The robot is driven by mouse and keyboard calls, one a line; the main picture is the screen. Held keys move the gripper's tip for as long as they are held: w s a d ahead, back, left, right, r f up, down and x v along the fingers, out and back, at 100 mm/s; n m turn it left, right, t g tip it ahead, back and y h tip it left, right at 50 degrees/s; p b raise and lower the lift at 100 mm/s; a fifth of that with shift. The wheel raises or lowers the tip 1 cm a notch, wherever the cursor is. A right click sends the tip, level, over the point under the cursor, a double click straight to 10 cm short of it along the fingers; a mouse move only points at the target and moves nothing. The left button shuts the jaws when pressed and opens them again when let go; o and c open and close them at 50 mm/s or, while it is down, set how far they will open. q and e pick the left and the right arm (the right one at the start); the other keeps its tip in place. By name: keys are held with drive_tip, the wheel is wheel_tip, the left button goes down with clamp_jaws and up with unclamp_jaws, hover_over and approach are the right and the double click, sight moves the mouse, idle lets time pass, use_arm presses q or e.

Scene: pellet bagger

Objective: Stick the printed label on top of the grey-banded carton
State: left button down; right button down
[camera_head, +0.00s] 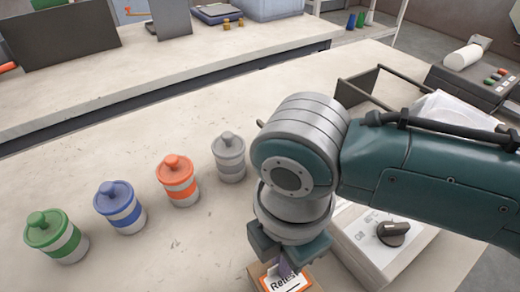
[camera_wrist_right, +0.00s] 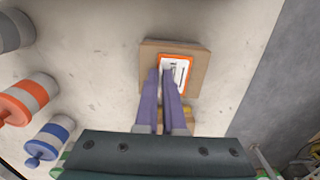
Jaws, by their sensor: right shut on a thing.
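My right gripper (camera_head: 287,268) reaches down at the bottom of the head view, and its purple fingers (camera_wrist_right: 166,72) show in the wrist view. It is shut on the printed label (camera_wrist_right: 181,72), a white piece with an orange border. The label also shows in the head view (camera_head: 284,283), with partly readable text. A brown carton (camera_wrist_right: 152,62) lies directly under the label and fingertips. I cannot tell whether the label touches its top. No grey band shows on the carton, whose sides are mostly hidden. My left gripper is not in view.
Green (camera_head: 55,237), blue (camera_head: 121,208), orange (camera_head: 178,182) and grey (camera_head: 229,160) lidded canisters stand in a row left of my arm. A device with a black knob (camera_head: 394,233) stands right of the gripper. The counter front left is clear.

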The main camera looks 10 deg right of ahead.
drive_tip(key=c, duration=0.9)
unclamp_jaws()
drive_tip(key=shift+c, duration=0.2)
wheel_tip(320, 180, up, 10)
drive_tip(key=p, duration=0.2)
drive_tip(key=shift+s+f, duration=0.1)
